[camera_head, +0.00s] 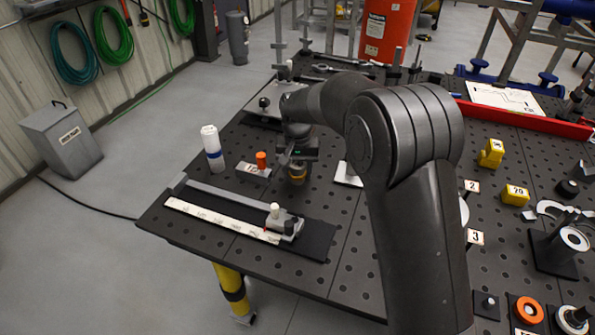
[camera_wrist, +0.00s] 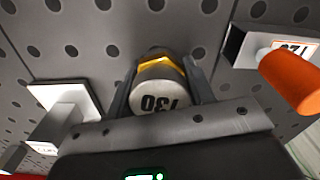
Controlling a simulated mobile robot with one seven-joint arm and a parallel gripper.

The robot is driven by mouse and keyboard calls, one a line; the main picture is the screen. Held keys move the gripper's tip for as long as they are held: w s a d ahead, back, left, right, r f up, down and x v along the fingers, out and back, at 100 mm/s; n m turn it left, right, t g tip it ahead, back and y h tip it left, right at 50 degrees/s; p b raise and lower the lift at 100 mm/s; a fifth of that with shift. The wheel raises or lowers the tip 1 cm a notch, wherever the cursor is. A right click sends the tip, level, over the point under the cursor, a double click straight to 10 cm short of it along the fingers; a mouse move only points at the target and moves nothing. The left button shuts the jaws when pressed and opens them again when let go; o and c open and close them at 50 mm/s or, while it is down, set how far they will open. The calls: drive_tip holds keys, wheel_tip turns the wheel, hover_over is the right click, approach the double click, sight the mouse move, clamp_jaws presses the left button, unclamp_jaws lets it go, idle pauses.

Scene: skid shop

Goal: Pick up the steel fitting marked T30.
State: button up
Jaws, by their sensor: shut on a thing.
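The steel fitting (camera_wrist: 158,100) is a short grey cylinder in the wrist view, its T30 mark upside down on the near end face, with a yellow band behind. My gripper (camera_wrist: 158,82) is shut on it, one finger along each side. In the head view the fitting (camera_head: 297,174) shows as a small dark and yellow piece under my gripper (camera_head: 296,160), close over the perforated table (camera_head: 225,255). I cannot tell whether the fitting touches the table. Its far end is hidden.
A steel block with a label (camera_head: 250,170) and an orange cylinder (camera_head: 261,158) stand close left of my gripper; a white bottle (camera_head: 212,148) is farther left. A measuring rule (camera_head: 215,219) with a clamp (camera_head: 283,222) lies in front. A pale plate (camera_head: 346,175) lies right.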

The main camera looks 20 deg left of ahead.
drive_tip(key=shift+c, duration=1.4)
drive_tip(key=shift+r, duration=0.1)
